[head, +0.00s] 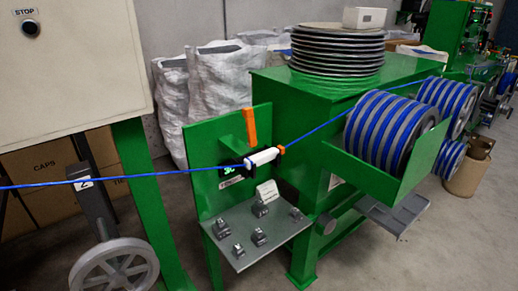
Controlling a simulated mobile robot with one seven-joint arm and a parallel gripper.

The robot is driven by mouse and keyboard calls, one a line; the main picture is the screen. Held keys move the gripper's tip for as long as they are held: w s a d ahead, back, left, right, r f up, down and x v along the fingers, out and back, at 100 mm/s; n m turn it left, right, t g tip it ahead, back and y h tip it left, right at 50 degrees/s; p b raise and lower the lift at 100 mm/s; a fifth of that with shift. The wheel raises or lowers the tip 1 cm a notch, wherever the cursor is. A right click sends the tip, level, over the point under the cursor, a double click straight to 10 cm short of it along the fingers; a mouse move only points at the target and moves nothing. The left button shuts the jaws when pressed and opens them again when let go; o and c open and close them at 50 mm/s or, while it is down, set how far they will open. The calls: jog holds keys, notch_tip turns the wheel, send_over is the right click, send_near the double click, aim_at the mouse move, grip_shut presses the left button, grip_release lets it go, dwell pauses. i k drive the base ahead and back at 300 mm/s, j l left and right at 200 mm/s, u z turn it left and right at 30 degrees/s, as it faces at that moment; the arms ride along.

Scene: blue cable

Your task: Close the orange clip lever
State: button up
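The orange clip lever (250,127) stands almost upright, tilted slightly, above a white cylindrical housing (263,156) on the green upright plate (205,137). A smaller orange part (281,150) sits at the right end of the housing. The blue cable (130,179) runs in from the left, reaches the housing, and continues up to the right toward the spools. A small dark device with a green display (229,170) is just left of the housing. My gripper is not in view.
A grey shelf (247,258) with several small metal blocks and a white card is below the housing. Blue-striped spools (386,125) stand right. A handwheel (113,268) and a beige STOP cabinet (80,65) are at left. Open floor (435,245) shows at lower right.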

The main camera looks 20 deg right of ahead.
aim_at(248, 112)
jog(key=i+j+z, duration=0.1)
jog(key=i+z, duration=0.15)
jog(key=i, duration=0.15)
jog(key=i+j+z, duration=0.25)
jog(key=i, duration=0.2)
